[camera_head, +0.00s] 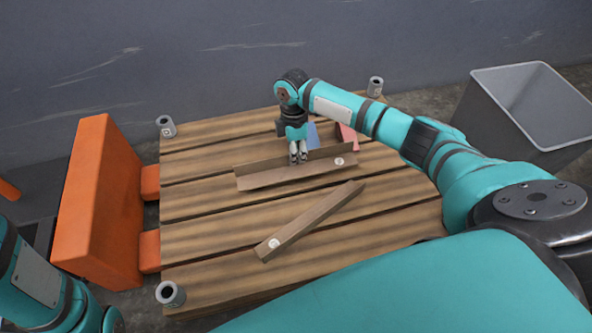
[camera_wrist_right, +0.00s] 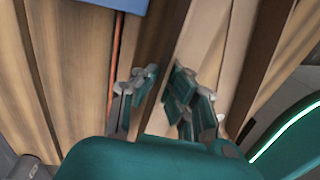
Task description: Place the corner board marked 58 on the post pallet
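The post pallet (camera_head: 200,235) is a wooden slatted deck with grey tube posts at its corners. One brown corner board (camera_head: 260,178) lies across its middle with a round white label near its right end. A second corner board (camera_head: 320,215) lies slanted nearer the front, its white label at the near left end. I cannot read either number. My right gripper (camera_head: 298,157) is down at the middle board, its fingers on both sides of the upright flange. The right wrist view shows the gripper (camera_wrist_right: 164,85) closed about the flange. My left gripper is out of view.
A blue piece (camera_head: 312,134) and a red piece (camera_head: 346,136) lie behind the middle board. An orange frame (camera_head: 100,200) with two forks stands at the pallet's left. A grey bin (camera_head: 530,105) stands at the right. The pallet's left part is bare.

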